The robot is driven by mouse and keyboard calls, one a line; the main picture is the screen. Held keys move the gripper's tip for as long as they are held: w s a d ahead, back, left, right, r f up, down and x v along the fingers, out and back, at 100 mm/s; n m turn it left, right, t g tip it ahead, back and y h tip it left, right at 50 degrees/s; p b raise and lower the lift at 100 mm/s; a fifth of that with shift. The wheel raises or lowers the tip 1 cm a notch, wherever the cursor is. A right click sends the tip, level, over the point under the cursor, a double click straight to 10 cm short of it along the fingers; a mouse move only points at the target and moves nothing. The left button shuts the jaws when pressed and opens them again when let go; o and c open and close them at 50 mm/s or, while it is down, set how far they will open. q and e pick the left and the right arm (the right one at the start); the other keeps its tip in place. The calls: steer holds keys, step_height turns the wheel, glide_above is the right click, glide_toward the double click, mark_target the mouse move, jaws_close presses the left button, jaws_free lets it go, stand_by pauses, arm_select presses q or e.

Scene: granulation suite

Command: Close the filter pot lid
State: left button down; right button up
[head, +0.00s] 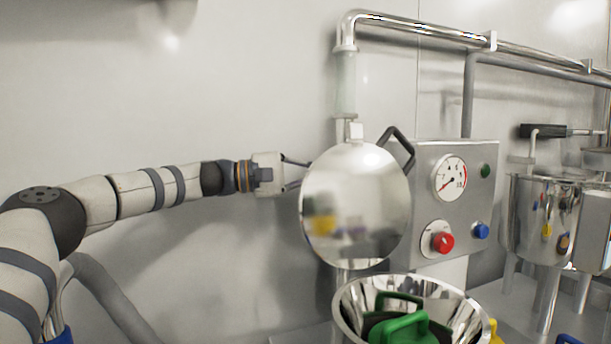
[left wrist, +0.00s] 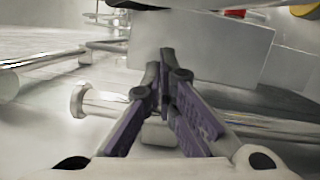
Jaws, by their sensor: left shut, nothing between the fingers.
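The filter pot lid (head: 355,205) is a round, mirror-like steel disc. It stands raised, nearly upright, above the rear of the steel filter pot (head: 346,298), with a dark handle (head: 399,147) at its upper right. My left gripper (head: 304,174) reaches in from the left at the lid's upper left edge. Its tips are partly hidden there, and I cannot tell whether they touch the lid. In the left wrist view its fingers (left wrist: 165,62) meet, shut and empty. My right gripper is out of view.
A grey control box (head: 455,200) with a gauge, red knob and blue button stands right of the lid. A vertical pipe (head: 346,85) rises behind the lid. Another steel vessel (head: 548,215) stands at far right. The wall area above my left arm is clear.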

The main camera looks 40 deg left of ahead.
mark_target(346, 169)
arm_select(q)
steer(key=d, duration=0.1)
steer(key=d+r+p, duration=0.1)
steer(key=d, duration=0.2)
steer(key=shift+s+d+r, duration=0.15)
steer(key=shift+d+r, duration=0.1)
steer(key=shift+r, duration=0.05)
steer(key=shift+d+f+p, duration=0.25)
steer(key=shift+d+p, duration=0.05)
steer(key=shift+f, duration=0.15)
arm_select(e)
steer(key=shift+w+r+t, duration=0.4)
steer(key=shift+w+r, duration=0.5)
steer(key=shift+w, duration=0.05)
